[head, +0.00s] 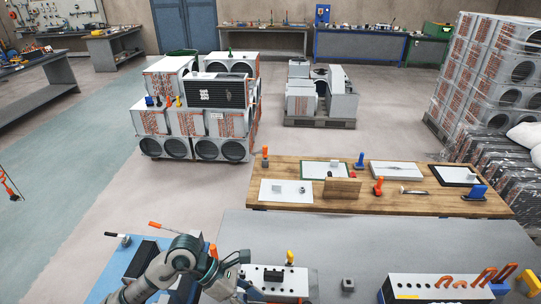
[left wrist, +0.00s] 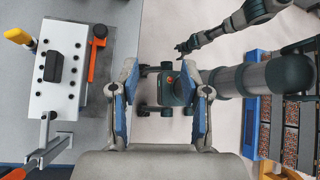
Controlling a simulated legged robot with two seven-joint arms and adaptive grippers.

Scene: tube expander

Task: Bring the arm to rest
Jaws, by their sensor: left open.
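My left arm (head: 170,266) reaches in from the bottom left of the head view, above the front worktop. Its gripper (head: 240,278) is beside a white block with dark holes (head: 275,281). In the left wrist view the gripper (left wrist: 160,75) has its blue-padded fingers spread apart with nothing between them. The white block (left wrist: 68,55) lies to their left there, apart from them, with a dark piece on top. My right gripper (left wrist: 184,47) shows small in the left wrist view, too small to read its jaws. It does not show in the head view.
Orange bent tubes (head: 490,275) stand on a white block (head: 430,288) at the front right. A wooden shelf (head: 350,206) behind the grey worktop (head: 330,240) holds tools and plates. An orange-handled tool (left wrist: 94,58) lies beside the left block. The middle worktop is mostly clear.

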